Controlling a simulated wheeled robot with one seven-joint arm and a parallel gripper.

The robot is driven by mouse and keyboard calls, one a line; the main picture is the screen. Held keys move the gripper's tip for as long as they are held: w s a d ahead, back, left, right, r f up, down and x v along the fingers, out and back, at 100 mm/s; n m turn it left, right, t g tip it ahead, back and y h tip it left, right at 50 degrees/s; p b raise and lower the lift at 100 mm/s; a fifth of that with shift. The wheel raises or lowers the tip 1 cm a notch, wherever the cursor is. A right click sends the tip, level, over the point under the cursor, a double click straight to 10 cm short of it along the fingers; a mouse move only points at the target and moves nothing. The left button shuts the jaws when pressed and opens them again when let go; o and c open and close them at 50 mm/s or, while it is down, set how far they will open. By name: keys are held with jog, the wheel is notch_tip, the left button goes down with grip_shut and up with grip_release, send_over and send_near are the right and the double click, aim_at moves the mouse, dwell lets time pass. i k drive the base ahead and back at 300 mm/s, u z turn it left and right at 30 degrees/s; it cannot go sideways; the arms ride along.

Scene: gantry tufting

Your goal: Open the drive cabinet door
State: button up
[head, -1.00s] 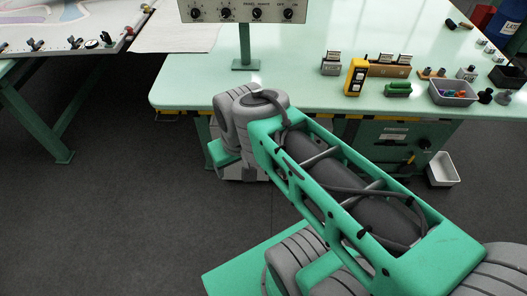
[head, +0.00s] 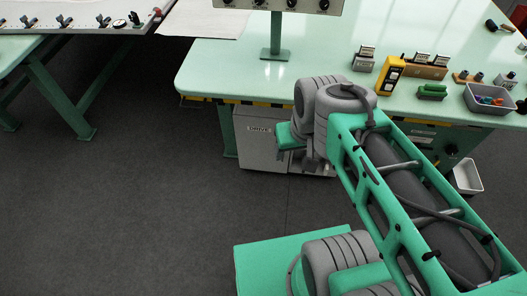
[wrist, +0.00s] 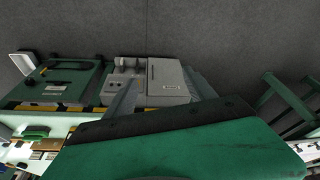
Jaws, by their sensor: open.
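The drive cabinet (head: 256,143) is a light grey box with a "DRIVE" label, under the front edge of the green bench. Its front door looks shut, and my arm hides its right part. In the wrist view the cabinet (wrist: 168,79) appears upside down, with grey fittings beside it. My gripper (wrist: 162,92) shows there as two grey fingers, spread apart and empty, in front of the cabinet. In the head view my wrist covers most of the gripper, so its gap to the door is unclear.
The green bench (head: 225,75) overhangs the cabinet and carries a control box (head: 285,5), a yellow meter (head: 391,75) and a grey parts bin (head: 489,100). A white bin (head: 467,177) stands on the floor at right. The dark floor (head: 130,200) at left is clear.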

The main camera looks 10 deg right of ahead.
aim_at(256, 140)
jog(key=u, duration=0.05)
jog(key=i, duration=0.35)
jog(key=u, duration=1)
jog(key=i, duration=0.45)
